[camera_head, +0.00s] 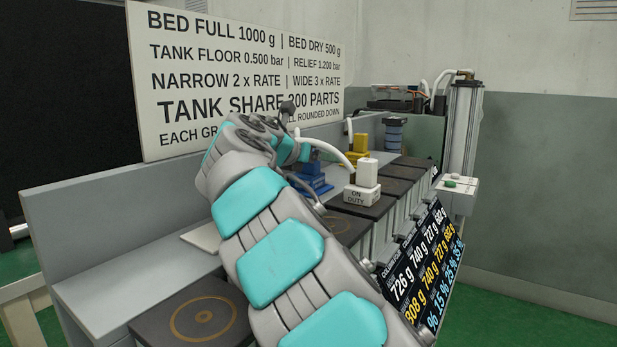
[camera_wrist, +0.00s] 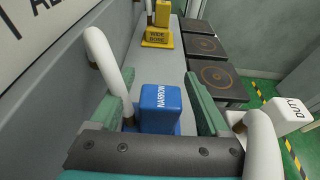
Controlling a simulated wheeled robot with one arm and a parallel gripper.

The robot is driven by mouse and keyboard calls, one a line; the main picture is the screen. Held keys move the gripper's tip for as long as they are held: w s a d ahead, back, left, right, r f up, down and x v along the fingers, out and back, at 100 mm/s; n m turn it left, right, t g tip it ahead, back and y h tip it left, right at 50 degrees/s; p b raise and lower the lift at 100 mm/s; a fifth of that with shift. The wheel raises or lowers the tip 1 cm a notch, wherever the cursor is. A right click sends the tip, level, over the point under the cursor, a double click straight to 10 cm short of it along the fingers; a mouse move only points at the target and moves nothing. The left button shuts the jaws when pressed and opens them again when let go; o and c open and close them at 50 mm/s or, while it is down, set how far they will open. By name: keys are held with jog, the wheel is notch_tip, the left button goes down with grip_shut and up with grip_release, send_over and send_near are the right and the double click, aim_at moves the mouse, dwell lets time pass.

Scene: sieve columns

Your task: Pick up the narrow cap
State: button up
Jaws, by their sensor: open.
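The narrow cap is blue with white lettering, a block on a wider blue base. In the wrist view the narrow cap (camera_wrist: 160,98) stands upright between the two teal fingers of my gripper (camera_wrist: 160,90). The fingers are open, one on each side, with narrow gaps beside the block; I cannot tell how low they reach along it. Its near lower part is hidden behind the gripper's dark bar. In the head view part of the narrow cap (camera_head: 312,182) shows just right of my gripper (camera_head: 296,152), whose fingers are mostly hidden by my arm.
A yellow wide-bore cap (camera_wrist: 158,37) stands farther along the grey ledge. A white "ON DUTY" block (camera_head: 362,194) sits on a dark pad to the right. White curved hoses (camera_wrist: 103,60) rise close by. A sign board (camera_head: 235,75) stands behind; number displays (camera_head: 425,275) line the front.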

grip_shut()
dwell(0.6)
dwell(0.8)
